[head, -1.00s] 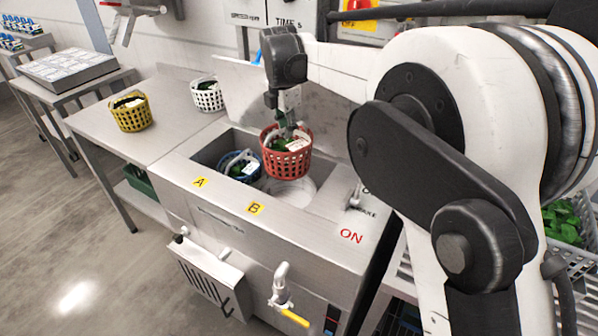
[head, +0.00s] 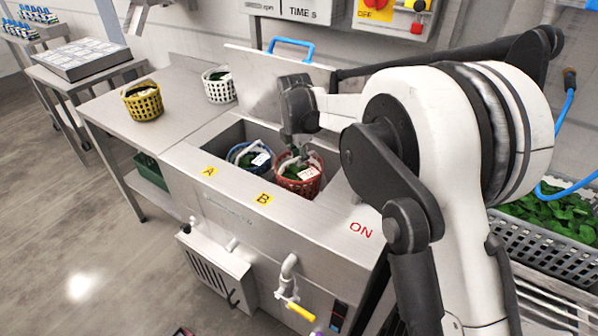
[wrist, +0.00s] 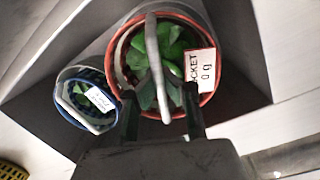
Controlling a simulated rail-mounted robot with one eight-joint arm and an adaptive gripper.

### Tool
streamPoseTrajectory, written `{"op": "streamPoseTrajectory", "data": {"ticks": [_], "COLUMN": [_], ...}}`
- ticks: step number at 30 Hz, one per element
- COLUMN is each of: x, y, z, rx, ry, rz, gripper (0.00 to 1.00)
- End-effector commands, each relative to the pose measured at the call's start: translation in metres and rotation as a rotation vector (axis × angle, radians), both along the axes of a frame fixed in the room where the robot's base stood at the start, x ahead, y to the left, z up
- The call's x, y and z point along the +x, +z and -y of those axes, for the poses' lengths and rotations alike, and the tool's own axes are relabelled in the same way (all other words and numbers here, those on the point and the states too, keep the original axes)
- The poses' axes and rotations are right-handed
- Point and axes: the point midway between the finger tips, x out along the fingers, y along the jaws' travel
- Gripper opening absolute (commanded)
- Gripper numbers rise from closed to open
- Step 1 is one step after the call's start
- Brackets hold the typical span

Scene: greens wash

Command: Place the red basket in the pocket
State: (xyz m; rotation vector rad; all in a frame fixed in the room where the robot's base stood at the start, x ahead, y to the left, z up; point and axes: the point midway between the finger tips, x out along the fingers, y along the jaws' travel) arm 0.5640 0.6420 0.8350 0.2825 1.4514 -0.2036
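The red basket (head: 304,188) holds green leaves and a white tag, and it is down inside the steel basin by the yellow B label. It also shows in the wrist view (wrist: 118,42), with its light handle rising toward me. My gripper (head: 295,152) is directly above it. In the wrist view, the fingers (wrist: 163,100) close on the handle from both sides. The pocket is the right-hand part of the basin (head: 335,185); its floor under the basket is hidden, so I cannot tell whether the basket touches bottom.
A blue basket (head: 236,163) with greens sits in the basin just left, by the A label. Yellow (head: 143,103) and white (head: 218,90) baskets stand on the side table (head: 185,110). The raised lid (head: 245,75) stands behind the basin. A crate of greens (head: 540,238) is at right.

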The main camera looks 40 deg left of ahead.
Motion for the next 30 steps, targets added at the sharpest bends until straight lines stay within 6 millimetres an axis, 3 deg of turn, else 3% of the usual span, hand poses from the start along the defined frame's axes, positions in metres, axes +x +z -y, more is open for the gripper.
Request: {"op": "streamPoseTrajectory", "data": {"ticks": [12, 24, 30], "x": [0.000, 0.000, 0.000], "y": [-0.044, -0.048, -0.047], "z": [0.000, 0.000, 0.000], "rx": [0.000, 0.000, 0.000], "ry": [0.000, 0.000, 0.000], "rz": [0.000, 0.000, 0.000], "gripper": [0.00, 0.00, 0.24]}}
